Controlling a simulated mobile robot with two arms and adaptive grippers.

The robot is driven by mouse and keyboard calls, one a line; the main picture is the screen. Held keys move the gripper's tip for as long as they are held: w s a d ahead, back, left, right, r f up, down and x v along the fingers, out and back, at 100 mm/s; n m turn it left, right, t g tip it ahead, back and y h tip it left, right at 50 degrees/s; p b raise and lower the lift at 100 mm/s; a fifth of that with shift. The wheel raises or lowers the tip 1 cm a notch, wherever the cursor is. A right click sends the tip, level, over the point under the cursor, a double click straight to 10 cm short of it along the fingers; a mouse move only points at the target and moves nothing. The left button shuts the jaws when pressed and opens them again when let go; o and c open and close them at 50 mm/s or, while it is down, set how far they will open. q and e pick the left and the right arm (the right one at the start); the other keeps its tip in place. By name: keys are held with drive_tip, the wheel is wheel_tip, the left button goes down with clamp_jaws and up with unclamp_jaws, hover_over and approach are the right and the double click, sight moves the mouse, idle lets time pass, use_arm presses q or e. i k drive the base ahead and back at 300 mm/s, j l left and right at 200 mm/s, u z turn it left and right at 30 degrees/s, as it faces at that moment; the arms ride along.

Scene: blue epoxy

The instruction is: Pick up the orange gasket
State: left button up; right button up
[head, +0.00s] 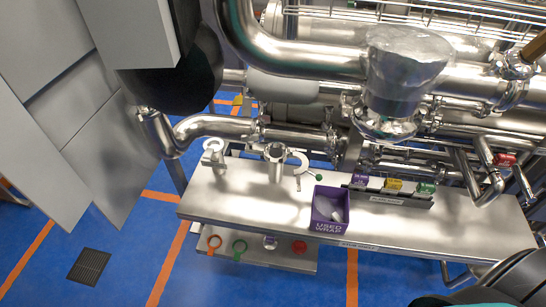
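The orange gasket (211,250) is a small ring with a tab. It lies at the left end of the low metal shelf (255,260), under the front edge of the bench. To its right on the same shelf are a green ring with a tab (239,255), a pale clear-looking piece (270,242) and a round red piece (299,246). Neither of my grippers shows in the head view, so their state is hidden.
The steel bench (250,212) above carries a purple "used wrap" bin (329,225), a rack of small coloured boxes (392,187) and metal pipe fittings (275,165). Steel pipes (300,60) crowd the back. Blue floor (130,260) is open at the front left.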

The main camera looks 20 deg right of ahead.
sight(210, 253)
drive_tip(key=j+z, duration=0.1)
drive_tip(key=j, duration=0.45)
drive_tip(key=j+z, duration=0.15)
drive_tip(key=j, duration=0.35)
drive_tip(key=k+j+z, duration=0.1)
drive_tip(key=j, duration=0.45)
drive_tip(key=k+j+z, duration=0.1)
drive_tip(key=j, duration=0.4)
